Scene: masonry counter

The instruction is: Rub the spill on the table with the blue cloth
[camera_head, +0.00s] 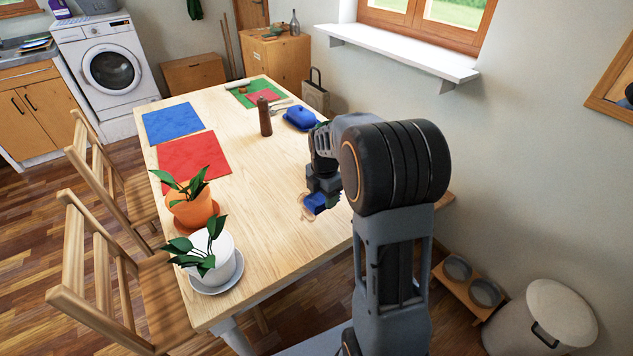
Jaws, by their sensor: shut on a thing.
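My gripper (318,194) is over the right side of the wooden table (262,232) and is shut on the blue cloth (314,204). The cloth is a small blue bundle below the jaws, low at the tabletop; I cannot tell whether it touches the wood. A small brownish-orange patch, apparently the spill (306,212), shows beside and just below the cloth. The cloth and gripper hide part of it. My arm covers the table's right edge there.
A blue butter dish (300,118) and a brown pepper mill (265,117) stand behind my gripper. Two potted plants, orange (192,211) and white (222,262), stand at the left edge. Blue (172,122) and red (192,158) mats lie beyond. The table's middle is clear.

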